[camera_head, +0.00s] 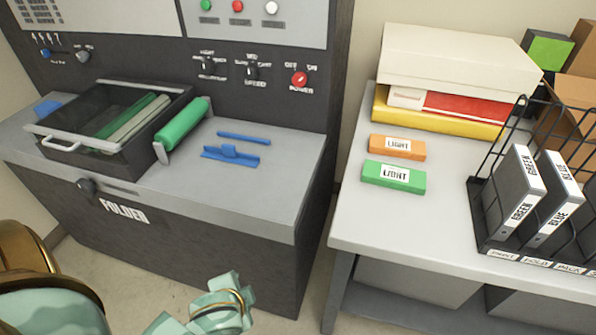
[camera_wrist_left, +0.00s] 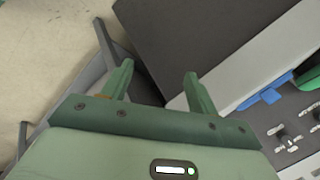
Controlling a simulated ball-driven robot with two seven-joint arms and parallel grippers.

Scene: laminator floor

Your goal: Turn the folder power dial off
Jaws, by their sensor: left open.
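The folder power dial (camera_head: 299,79) is a red round knob on the dark upright panel of the folder (camera_head: 220,110) in the head view. The words OFF and ON stand above it and POWER below it. Its pointer is too small to read surely. My left gripper (camera_wrist_left: 158,70) shows in the left wrist view with its two green fingers apart and nothing between them. In the head view a teal part of my arm is low in front of the folder, well below the dial and apart from it. My right gripper is in neither view.
Other dials (camera_head: 252,72) sit left of the power dial. A tray (camera_head: 110,150), a green roller (camera_head: 183,122) and blue guides (camera_head: 232,153) are on the folder's top. A table (camera_head: 370,225) with boxes, labelled blocks and a binder rack (camera_head: 490,215) stands at right, across a narrow gap.

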